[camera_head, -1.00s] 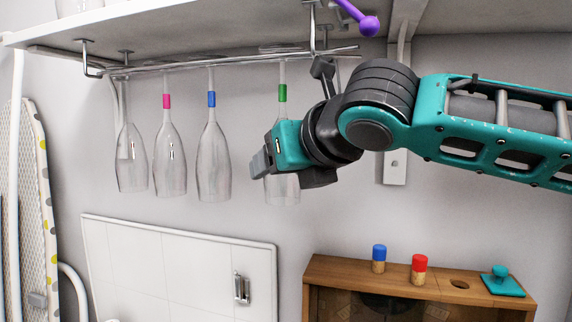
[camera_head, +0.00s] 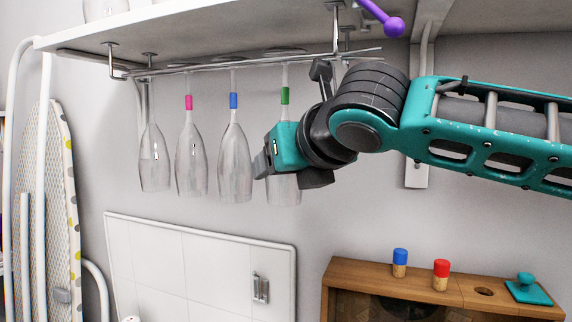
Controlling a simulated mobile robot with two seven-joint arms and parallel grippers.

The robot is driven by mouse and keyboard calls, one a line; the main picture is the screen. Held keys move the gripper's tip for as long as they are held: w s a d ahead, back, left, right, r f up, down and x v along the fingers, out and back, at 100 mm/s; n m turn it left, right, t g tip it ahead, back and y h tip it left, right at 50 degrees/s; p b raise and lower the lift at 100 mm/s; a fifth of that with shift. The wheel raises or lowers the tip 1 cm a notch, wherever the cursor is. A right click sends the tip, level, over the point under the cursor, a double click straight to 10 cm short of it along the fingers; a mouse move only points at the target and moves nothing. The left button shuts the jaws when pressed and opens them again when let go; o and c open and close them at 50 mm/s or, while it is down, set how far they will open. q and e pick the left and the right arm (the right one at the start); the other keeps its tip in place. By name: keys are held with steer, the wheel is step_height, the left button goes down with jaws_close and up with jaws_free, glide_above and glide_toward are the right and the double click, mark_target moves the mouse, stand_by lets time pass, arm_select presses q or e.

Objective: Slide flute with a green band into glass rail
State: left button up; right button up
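My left gripper is not in view.
The shelf (camera_head: 200,35) lies just above the rail. A purple rod with a ball (camera_head: 394,27) is at the top right. A white panel door (camera_head: 190,265) and a wooden cabinet (camera_head: 345,270) with blue and red pegs are below. An ironing board (camera_head: 62,190) stands left.

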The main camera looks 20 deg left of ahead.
steer(key=shift+a, duration=0.1)
steer(key=shift+w+f, duration=0.15)
steer(key=o, duration=1.3)
